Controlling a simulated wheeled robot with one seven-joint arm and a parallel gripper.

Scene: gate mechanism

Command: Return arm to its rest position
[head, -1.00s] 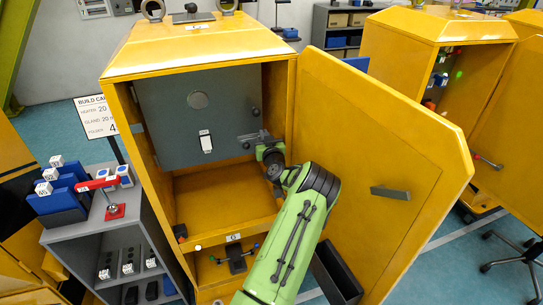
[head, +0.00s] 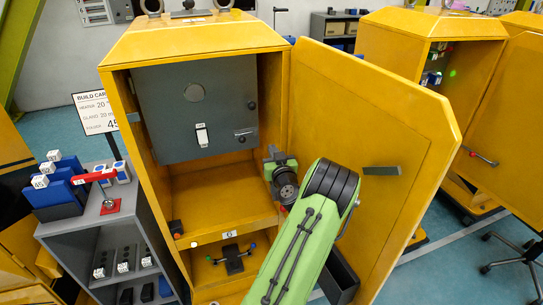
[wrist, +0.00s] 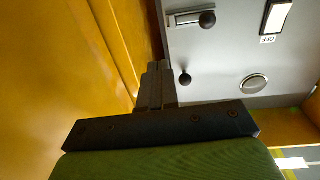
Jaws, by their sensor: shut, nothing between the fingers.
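My green arm reaches up from the bottom of the head view. My gripper (head: 274,153) is at the open right side of the yellow cabinet (head: 215,210), between the grey panel (head: 170,90) and the open door (head: 380,130). In the wrist view my gripper (wrist: 156,85) shows its fingers together, with nothing between them. It is apart from the panel. The panel carries a white switch (head: 202,135), a latch (head: 244,134) with a dark knob, and another dark knob (head: 251,105). The switch in the wrist view (wrist: 277,16) has a label reading OFF.
The yellow door stands open close to the right of my arm. A grey shelf unit (head: 85,228) with blue blocks and a red-handled device stands at left. Another open yellow cabinet (head: 425,75) stands at right.

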